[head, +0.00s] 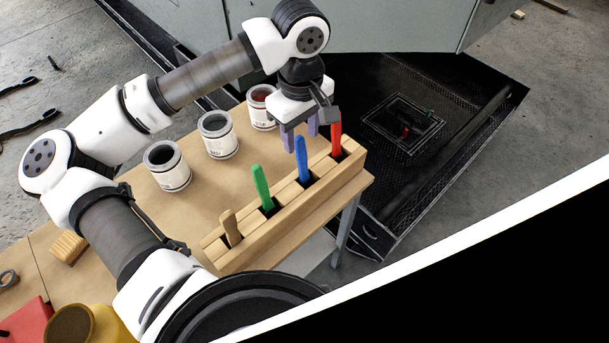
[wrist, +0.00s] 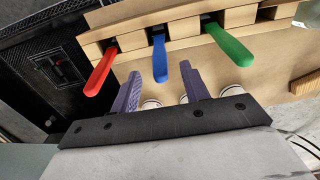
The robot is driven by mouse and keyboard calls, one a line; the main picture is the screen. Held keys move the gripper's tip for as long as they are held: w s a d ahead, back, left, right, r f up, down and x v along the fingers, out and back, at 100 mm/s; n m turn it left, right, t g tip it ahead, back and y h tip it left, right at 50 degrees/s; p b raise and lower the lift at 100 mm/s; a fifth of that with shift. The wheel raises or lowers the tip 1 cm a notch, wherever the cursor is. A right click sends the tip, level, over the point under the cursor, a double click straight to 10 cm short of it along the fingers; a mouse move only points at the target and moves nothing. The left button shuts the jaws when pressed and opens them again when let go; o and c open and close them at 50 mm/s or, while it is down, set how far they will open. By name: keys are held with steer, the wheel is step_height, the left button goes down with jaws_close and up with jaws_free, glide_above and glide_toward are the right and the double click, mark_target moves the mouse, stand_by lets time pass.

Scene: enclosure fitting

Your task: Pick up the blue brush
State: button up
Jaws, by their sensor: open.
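The blue brush (head: 303,158) stands upright in a slot of the wooden rack (head: 282,225), between the green brush (head: 262,186) and the red brush (head: 336,139). Only the handles show; their lower ends are hidden in the rack. My gripper (head: 300,138) is open and empty, just above and behind the blue handle. In the wrist view the blue brush (wrist: 160,58) shows beyond the two purple fingers (wrist: 163,88), roughly in line with the gap between them. The red handle (wrist: 99,72) is left and the green handle (wrist: 230,45) is right.
Three paint cans, one grey (head: 218,134), one dark (head: 167,165) and one red (head: 262,105), stand behind the rack on the wooden table (head: 200,200). A short wooden handle (head: 231,228) stands in the rack's near-left slot. A yellow container (head: 85,325) is at the lower left.

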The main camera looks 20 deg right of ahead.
step_height(320, 180, down, 5)
steer(key=shift+s+p, duration=0.1)
steer(key=shift+p, duration=0.75)
steer(key=shift+c, duration=0.3)
jaws_close()
